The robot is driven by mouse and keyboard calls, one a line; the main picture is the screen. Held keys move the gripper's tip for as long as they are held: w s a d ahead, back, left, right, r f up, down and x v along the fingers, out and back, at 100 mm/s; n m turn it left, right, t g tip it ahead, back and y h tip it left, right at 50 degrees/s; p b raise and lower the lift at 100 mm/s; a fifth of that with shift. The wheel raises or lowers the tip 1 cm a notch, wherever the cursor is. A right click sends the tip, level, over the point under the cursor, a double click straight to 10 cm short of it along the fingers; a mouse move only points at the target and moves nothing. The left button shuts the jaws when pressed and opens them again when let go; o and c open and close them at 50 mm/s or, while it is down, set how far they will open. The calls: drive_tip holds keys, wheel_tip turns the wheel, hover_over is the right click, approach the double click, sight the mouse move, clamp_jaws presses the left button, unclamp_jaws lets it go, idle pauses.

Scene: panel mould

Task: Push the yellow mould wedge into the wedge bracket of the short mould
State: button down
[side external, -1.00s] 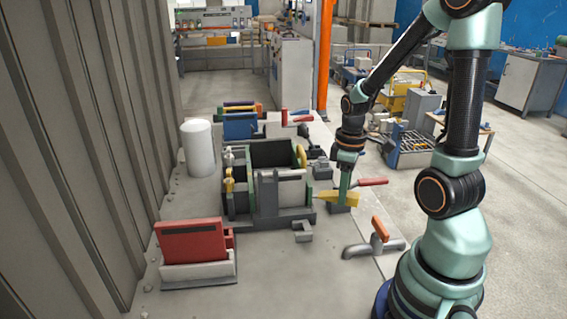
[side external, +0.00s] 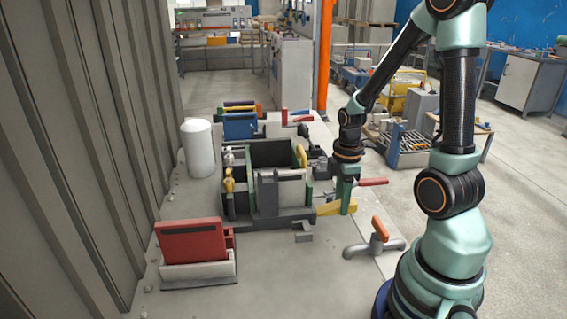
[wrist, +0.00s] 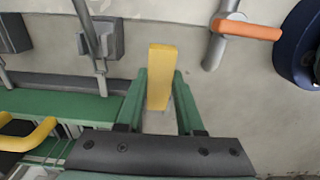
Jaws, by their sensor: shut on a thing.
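The yellow mould wedge (side external: 334,208) lies at the right front corner of the short mould (side external: 268,207), with its left end close to the mould's dark base. My gripper (side external: 348,201) is shut on the wedge near its right part. In the wrist view my gripper (wrist: 160,92) has a green finger on each side of the wedge (wrist: 160,75). A small grey bracket (side external: 303,235) stands at the mould's front; I cannot tell whether it is the wedge bracket. I cannot tell whether the wedge touches a bracket.
An orange-handled clamp (side external: 380,235) stands in front and to the right. A red-handled clamp (side external: 373,182) is just behind my gripper. A red panel in a grey holder (side external: 198,275) stands front left. Bare table lies in front.

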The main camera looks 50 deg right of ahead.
sight(322, 232)
drive_tip(key=shift+f, duration=3.05)
drive_tip(key=shift+f, duration=0.15)
drive_tip(key=shift+w+a, duration=0.45)
drive_tip(key=shift+a, duration=0.05)
drive_tip(key=shift+w+a, duration=0.2)
drive_tip(key=shift+w, duration=0.05)
drive_tip(key=shift+w+a, duration=0.45)
drive_tip(key=shift+a, duration=0.05)
drive_tip(key=shift+w+a, duration=0.25)
drive_tip(key=shift+w, duration=0.1)
drive_tip(key=shift+c, duration=2.3)
unclamp_jaws()
